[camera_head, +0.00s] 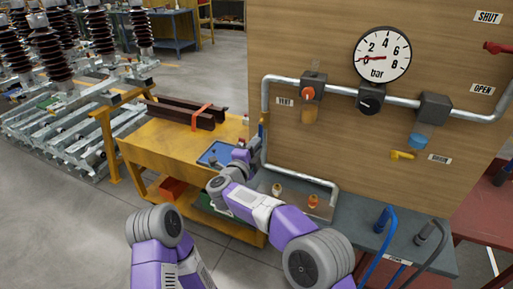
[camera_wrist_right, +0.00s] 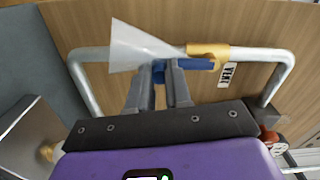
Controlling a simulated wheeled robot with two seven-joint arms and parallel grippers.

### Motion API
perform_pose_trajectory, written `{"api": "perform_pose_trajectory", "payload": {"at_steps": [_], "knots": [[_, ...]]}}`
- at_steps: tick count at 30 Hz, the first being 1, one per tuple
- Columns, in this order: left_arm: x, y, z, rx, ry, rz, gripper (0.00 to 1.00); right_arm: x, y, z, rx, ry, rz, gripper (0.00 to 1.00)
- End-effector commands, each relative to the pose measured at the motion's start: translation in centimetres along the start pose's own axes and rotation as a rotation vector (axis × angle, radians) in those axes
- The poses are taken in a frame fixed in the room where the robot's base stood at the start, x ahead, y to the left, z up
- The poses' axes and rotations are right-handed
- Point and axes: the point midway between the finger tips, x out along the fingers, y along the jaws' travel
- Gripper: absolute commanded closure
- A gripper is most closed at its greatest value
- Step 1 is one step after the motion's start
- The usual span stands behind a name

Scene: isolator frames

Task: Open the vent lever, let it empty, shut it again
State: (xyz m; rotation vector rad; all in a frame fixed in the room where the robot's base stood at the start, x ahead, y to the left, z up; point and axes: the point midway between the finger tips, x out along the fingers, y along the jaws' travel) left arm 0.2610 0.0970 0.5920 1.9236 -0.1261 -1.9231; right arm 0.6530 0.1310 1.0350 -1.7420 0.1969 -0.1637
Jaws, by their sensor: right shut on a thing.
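The yellow vent valve (camera_wrist_right: 208,50) sits on the silver pipe beside the VENT label (camera_wrist_right: 229,75) in the right wrist view. Its blue lever (camera_wrist_right: 200,64) lies roughly along the pipe. My right gripper (camera_wrist_right: 166,78) is shut on the lever's outer end. A pale, see-through cone (camera_wrist_right: 140,47) spreads from near the valve, widening leftward. In the head view, the yellow valve (camera_head: 263,122) shows small on the left pipe; my right gripper (camera_head: 256,146) is just below it, partly hidden by my arm. The round gauge (camera_head: 382,54) has its red needle near 0. My left gripper is out of view.
A yellow cart (camera_head: 165,136) stands left.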

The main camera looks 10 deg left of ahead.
Motion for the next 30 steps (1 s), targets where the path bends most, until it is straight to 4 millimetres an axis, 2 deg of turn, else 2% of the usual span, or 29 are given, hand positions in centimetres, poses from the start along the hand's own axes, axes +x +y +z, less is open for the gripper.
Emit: {"api": "perform_pose_trajectory", "payload": {"at_steps": [1, 2, 6, 17, 20, 30], "knots": [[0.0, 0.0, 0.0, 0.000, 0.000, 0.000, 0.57, -0.1, 0.1, 0.2, 0.000, -0.005, 0.002, 1.00], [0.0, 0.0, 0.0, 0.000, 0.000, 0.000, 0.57, -0.1, 0.1, 0.2, -0.001, -0.005, 0.002, 0.77], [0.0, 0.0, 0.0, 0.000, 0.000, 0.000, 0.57, -0.1, 0.0, 0.1, -0.001, -0.004, 0.001, 0.56], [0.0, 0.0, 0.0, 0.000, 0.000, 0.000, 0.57, -0.4, -0.1, 0.1, -0.002, -0.003, 0.000, 0.56], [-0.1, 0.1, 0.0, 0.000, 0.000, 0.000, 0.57, -1.4, -0.1, 0.1, -0.002, -0.003, -0.001, 0.56], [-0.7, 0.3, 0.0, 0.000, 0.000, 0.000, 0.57, -6.4, -0.1, 0.1, -0.002, -0.004, -0.001, 0.56]]}}
